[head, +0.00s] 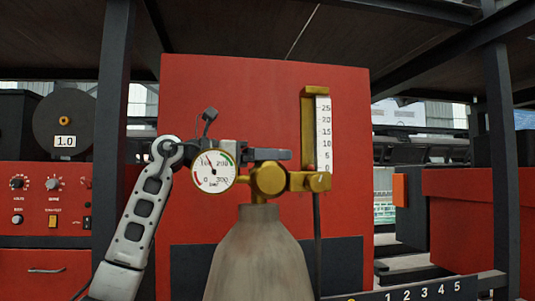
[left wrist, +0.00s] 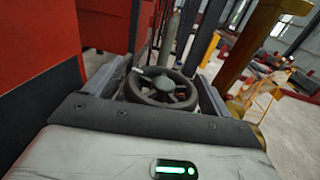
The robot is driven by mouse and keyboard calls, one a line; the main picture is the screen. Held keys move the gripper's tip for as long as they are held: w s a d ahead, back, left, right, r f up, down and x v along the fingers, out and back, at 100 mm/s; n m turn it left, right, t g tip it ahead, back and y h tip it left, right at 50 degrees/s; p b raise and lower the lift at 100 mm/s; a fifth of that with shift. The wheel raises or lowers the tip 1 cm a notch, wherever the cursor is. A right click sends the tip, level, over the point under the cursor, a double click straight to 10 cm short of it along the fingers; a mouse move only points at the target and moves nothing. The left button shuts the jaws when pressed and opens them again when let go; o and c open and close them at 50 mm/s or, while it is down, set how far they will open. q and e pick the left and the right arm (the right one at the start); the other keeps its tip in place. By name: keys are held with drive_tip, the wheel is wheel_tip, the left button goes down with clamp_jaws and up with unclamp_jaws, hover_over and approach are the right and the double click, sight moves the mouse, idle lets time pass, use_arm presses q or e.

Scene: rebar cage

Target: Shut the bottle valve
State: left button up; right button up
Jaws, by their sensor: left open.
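The grey gas bottle (head: 258,255) stands upright in the middle of the head view. Its brass valve body (head: 268,180) sits on the neck, with a round pressure gauge (head: 213,171) on the left and a flow tube (head: 322,135) on the right. My left gripper (head: 272,154) reaches in from the left just above the valve body. In the left wrist view, the dark spoked handwheel (left wrist: 163,90) lies between the open fingers of my left gripper (left wrist: 163,82). Whether the fingers touch its rim cannot be told. In the head view the handwheel is not distinct from the dark fingers.
A red cabinet panel (head: 230,80) stands behind the bottle. A welding machine (head: 45,200) with knobs is at left, beside a dark post (head: 115,80). A numbered dark strip (head: 425,290) is at lower right. A yellow post (left wrist: 255,50) shows in the left wrist view.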

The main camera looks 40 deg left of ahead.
use_arm(q)
drive_tip(key=c, duration=1)
drive_tip(key=shift+o, duration=0.2)
drive_tip(key=shift+m+g+h, duration=0.3)
drive_tip(key=shift+h, duration=0.1)
drive_tip(key=m+g+h, duration=0.4)
drive_tip(key=h, duration=0.1)
drive_tip(key=shift+s+d+r+g, duration=0.15)
drive_tip(key=shift+s+d+g, duration=0.1)
drive_tip(key=shift+g, duration=0.05)
drive_tip(key=shift+s+d+m+g+h, duration=0.15)
drive_tip(key=shift+m+g+h, duration=0.4)
drive_tip(key=shift+m+g, duration=0.45)
drive_tip(key=shift+s+m+g+h, duration=0.1)
drive_tip(key=shift+m+g+h, duration=0.45)
drive_tip(key=shift+m+g, duration=0.4)
drive_tip(key=shift+s+m+g, duration=0.1)
drive_tip(key=shift+m+g, duration=0.25)
drive_tip(key=shift+g, duration=0.7)
drive_tip(key=o, duration=1)
drive_tip(key=shift+c, duration=0.2)
